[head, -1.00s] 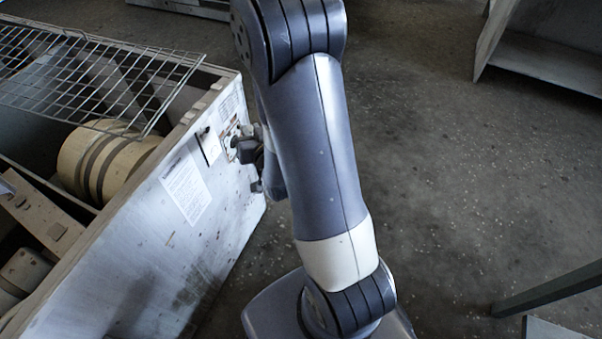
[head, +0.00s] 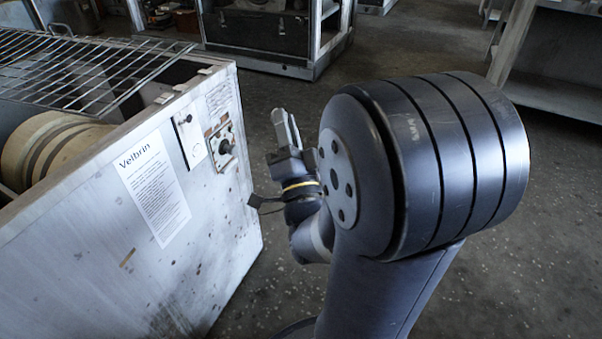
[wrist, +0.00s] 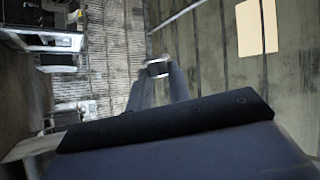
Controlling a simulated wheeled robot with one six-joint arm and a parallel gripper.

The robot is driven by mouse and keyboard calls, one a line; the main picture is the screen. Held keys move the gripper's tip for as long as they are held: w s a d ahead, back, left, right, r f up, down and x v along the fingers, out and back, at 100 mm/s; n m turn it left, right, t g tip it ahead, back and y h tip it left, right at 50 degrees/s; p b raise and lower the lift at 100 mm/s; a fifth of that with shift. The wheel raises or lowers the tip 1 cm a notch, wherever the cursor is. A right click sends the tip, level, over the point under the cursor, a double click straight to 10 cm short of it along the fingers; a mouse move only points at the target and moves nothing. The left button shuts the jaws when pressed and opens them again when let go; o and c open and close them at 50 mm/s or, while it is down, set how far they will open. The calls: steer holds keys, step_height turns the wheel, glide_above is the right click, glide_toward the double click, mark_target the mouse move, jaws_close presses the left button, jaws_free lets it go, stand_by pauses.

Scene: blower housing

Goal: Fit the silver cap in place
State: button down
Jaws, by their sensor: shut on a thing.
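My gripper (head: 284,122) stands to the right of the blower housing (head: 110,225) in the head view, fingers pointing up and away, clear of the housing's end. In the wrist view, my gripper (wrist: 157,76) is shut on the silver cap (wrist: 158,68), a small bright piece between the fingertips. The cap cannot be made out in the head view. The housing's end carries a control plate with a dark knob (head: 224,147) and a white plate (head: 189,137) beside it. I cannot tell where the cap's seat is.
A wire grille (head: 80,70) lies over the housing's open top, above a cream drum (head: 50,150). A label sheet (head: 152,190) is on the side. Metal shelving (head: 320,45) stands behind and another bench (head: 550,60) at right. Open floor lies between.

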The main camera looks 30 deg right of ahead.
steer(key=shift+w+a+f+m+t+h+b, duration=0.2)
steer(key=shift+w+a+f+m+b, duration=0.55)
steer(key=shift+w+a, duration=1.6)
steer(key=shift+w+a+f+m+t+h+b, duration=0.15)
steer(key=shift+w+a+h+b, duration=0.2)
steer(key=shift+w+a+b, duration=1.45)
steer(key=shift+w+a+f+m+t+h+b, duration=0.15)
steer(key=shift+w+a+f+m+h+b, duration=0.25)
steer(key=shift+w+a, duration=2.5)
steer(key=shift+w+d, duration=0.2)
steer(key=shift+d, duration=0.1)
steer(key=shift+f, duration=0.1)
steer(key=shift+w+a, duration=0.1)
steer(key=shift+w, duration=0.05)
steer(key=shift+f, duration=0.15)
steer(key=shift+f, duration=0.3)
